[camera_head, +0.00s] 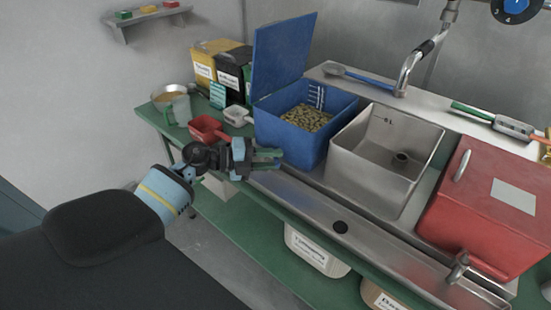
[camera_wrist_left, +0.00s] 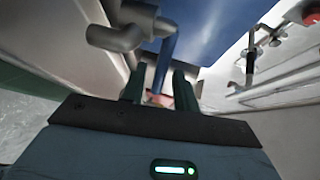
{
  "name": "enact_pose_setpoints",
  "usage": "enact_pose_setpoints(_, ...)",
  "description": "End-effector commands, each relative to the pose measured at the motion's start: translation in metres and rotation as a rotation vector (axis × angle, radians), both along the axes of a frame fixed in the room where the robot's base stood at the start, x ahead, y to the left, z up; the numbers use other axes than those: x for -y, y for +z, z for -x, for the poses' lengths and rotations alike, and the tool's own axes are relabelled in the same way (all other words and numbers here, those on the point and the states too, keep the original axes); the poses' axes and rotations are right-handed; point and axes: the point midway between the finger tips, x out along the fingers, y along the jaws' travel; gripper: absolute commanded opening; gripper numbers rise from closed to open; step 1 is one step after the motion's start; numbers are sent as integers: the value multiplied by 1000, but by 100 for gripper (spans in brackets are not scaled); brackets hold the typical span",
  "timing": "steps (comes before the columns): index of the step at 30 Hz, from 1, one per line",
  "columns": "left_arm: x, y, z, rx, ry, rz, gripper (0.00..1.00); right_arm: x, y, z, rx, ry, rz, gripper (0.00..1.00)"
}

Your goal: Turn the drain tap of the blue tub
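The blue tub (camera_head: 290,135) stands on the green bench with its lid raised and holds greenish beans. My left gripper (camera_head: 266,158) is at the tub's lower front left and hides its tap in the head view. In the left wrist view, the grey metal drain tap (camera_wrist_left: 118,37) sticks out by the blue tub wall (camera_wrist_left: 215,30). Its blue lever (camera_wrist_left: 165,62) reaches down between the two dark fingers of my left gripper (camera_wrist_left: 158,88). The fingers stand apart, with gaps visible beside the lever. My right gripper is not in view.
An open steel basin (camera_head: 370,175) and a closed red tub (camera_head: 485,215) with a metal tap (camera_head: 458,268) stand to the right. A steel channel (camera_head: 300,200) runs along the front.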

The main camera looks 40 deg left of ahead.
Motion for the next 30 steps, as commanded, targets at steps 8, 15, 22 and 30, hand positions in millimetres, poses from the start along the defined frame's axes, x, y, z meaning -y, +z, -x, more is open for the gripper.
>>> enact_pose_setpoints(8, 11, -3, -12, 0, 0, 0, 30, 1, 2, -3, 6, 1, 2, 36)
enact_pose_setpoints(15, 11, -3, -12, 0, 0, 0, 26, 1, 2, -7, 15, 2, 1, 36)
enact_pose_setpoints(22, 11, -3, -12, 0, 0, 0, 0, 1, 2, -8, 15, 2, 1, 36)
enact_pose_setpoints(30, 10, -3, -12, -1, 0, -1, 0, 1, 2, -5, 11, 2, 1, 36)
